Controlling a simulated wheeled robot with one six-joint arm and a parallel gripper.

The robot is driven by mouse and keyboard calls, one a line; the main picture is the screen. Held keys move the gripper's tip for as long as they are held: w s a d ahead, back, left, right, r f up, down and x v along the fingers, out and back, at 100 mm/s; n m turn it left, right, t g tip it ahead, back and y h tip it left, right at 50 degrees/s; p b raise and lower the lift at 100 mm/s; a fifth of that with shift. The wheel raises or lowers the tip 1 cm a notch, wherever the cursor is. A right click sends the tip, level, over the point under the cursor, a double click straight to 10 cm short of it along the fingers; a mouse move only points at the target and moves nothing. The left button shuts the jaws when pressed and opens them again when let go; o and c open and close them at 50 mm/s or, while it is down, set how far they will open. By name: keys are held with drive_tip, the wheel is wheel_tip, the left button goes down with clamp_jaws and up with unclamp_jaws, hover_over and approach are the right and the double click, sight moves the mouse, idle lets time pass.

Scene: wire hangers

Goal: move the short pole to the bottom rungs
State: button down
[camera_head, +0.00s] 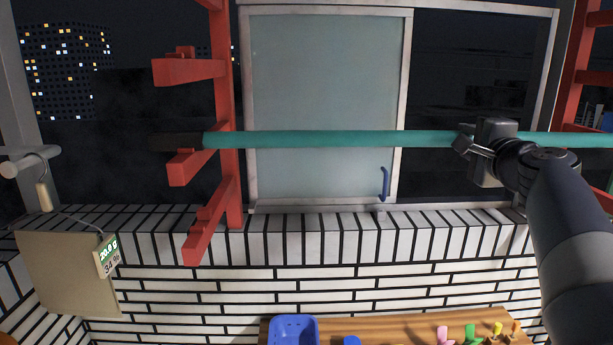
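A long teal pole (330,139) with a black left end (175,142) runs level across the view and out past the right edge. Its left part lies at the height of the middle rung (190,167) of the left red rack (222,100); I cannot tell whether it touches that rung. The upper rung (188,71) and bottom rung (205,225) of this rack are bare. My gripper (466,143) is at the pole, right of the window's middle. Its fingers overlap the pole, and whether they are closed around it is unclear. No second pole shows.
A right red rack (580,70) stands at the right edge, partly cut off. Behind are a window (325,80) with a blue handle (384,184) and a brick wall (330,285). A blue basket (293,329) and small items sit on a wooden surface (400,322) below. A tagged board (65,275) hangs left.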

drive_tip(key=shift+r, duration=0.3)
drive_tip(key=shift+r+p, duration=1)
drive_tip(key=shift+r, duration=0.1)
drive_tip(key=shift+r, duration=0.15)
drive_tip(key=shift+s, duration=0.1)
idle(0.4)
drive_tip(key=s+r+b, duration=0.1)
drive_tip(key=s+b, duration=0.2)
drive_tip(key=s, duration=1.2)
drive_tip(key=shift+s+d+r+b, duration=0.25)
drive_tip(key=shift+s+d+b, duration=0.05)
drive_tip(key=shift+s, duration=0.05)
idle(1.0)
idle(0.7)
